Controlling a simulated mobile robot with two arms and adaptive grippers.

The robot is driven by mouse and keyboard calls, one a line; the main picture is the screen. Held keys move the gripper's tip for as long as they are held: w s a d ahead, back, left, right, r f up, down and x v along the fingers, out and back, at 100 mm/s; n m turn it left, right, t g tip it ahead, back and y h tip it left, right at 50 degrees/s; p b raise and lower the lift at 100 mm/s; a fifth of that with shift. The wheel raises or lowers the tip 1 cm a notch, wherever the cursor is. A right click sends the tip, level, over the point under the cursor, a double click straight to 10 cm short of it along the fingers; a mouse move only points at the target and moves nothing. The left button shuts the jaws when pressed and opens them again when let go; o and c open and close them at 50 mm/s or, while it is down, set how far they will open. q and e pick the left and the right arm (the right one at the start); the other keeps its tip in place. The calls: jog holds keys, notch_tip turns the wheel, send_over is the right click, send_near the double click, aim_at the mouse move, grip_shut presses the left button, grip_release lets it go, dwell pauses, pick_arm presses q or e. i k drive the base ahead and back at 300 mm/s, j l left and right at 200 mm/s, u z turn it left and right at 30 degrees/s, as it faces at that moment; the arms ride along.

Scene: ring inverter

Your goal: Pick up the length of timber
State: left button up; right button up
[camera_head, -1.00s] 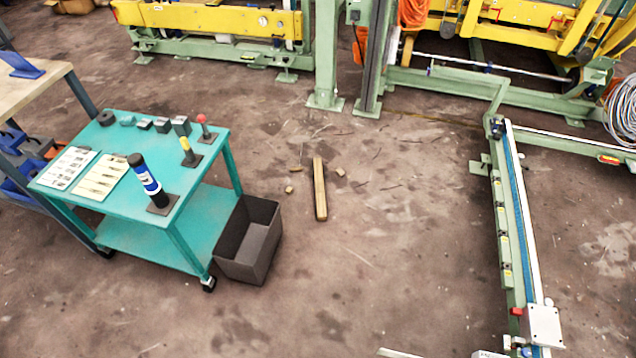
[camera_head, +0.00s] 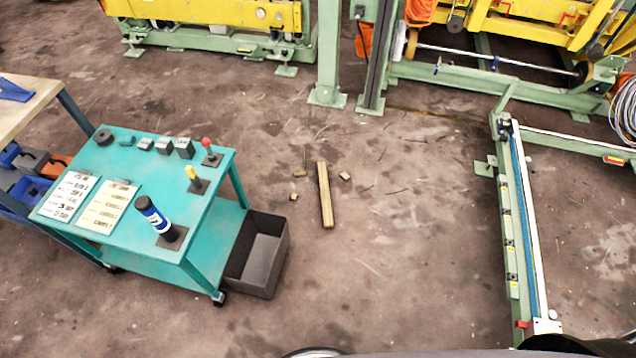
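The length of timber (camera_head: 325,195) lies on the concrete floor near the middle of the head view, its long side running away from me. It is a light brown, straight piece with a darker near end. Nothing touches it except the floor. Neither of my grippers is in view. A dark, curved part that seems to be my own body shows along the bottom edge, with no fingers visible.
Small wood scraps (camera_head: 345,176) lie around the timber's far half. A teal cart (camera_head: 130,190) with a dark bin (camera_head: 258,262) beside it stands at left. A green rail frame (camera_head: 510,230) stands at right. Green and yellow machinery (camera_head: 210,15) lines the back.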

aim_at(324, 187)
jog(key=i+l, duration=0.2)
jog(key=i, duration=0.3)
jog(key=i+l+u, duration=0.15)
jog(key=i, duration=0.35)
jog(key=i+l, duration=0.25)
jog(key=i, duration=0.25)
jog(key=u, duration=0.05)
